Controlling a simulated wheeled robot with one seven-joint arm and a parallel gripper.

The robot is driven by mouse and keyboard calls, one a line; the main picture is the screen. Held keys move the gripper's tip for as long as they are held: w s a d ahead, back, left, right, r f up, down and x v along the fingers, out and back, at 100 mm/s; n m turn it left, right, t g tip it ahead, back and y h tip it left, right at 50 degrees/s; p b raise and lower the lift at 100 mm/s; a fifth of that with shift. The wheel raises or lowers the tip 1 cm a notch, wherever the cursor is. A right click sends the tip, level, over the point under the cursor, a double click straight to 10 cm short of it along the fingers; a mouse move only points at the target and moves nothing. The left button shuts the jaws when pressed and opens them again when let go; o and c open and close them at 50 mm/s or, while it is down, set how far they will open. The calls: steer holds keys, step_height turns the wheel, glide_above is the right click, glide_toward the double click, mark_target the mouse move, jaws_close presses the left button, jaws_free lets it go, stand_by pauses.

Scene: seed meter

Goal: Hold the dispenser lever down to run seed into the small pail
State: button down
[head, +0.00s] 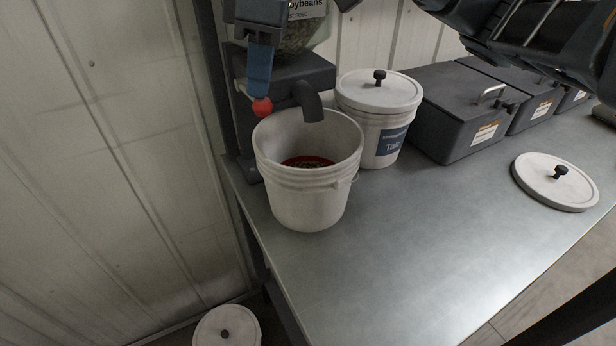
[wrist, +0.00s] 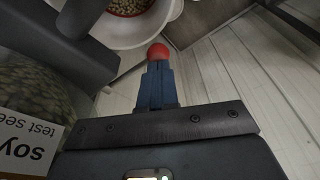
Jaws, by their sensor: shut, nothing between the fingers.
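The white pail (head: 305,205) stands on the metal bench below the dark spout (head: 309,102), with seed and a red ring inside. The seed (wrist: 128,5) also shows in the wrist view. The lever's red knob (head: 262,107) is left of the spout, beside the pail's rim. My gripper (head: 259,92) comes down from above with its blue fingers shut and empty. In the wrist view the fingertips (wrist: 158,66) are right at the red knob (wrist: 158,51), seemingly touching it. No seed stream is visible below the spout. How far the lever is down I cannot tell.
The soybean hopper (head: 296,35) is above the spout. A lidded talc bucket (head: 382,150) stands behind the pail. Dark lidded boxes (head: 455,135) line the back of the bench. A loose white lid (head: 553,190) lies at the right. The bench's front middle is clear.

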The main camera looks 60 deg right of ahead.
steer(key=shift+f+b, duration=0.75)
steer(key=shift+f, duration=0.5)
step_height(320, 180, up, 9)
steer(key=p, duration=0.8)
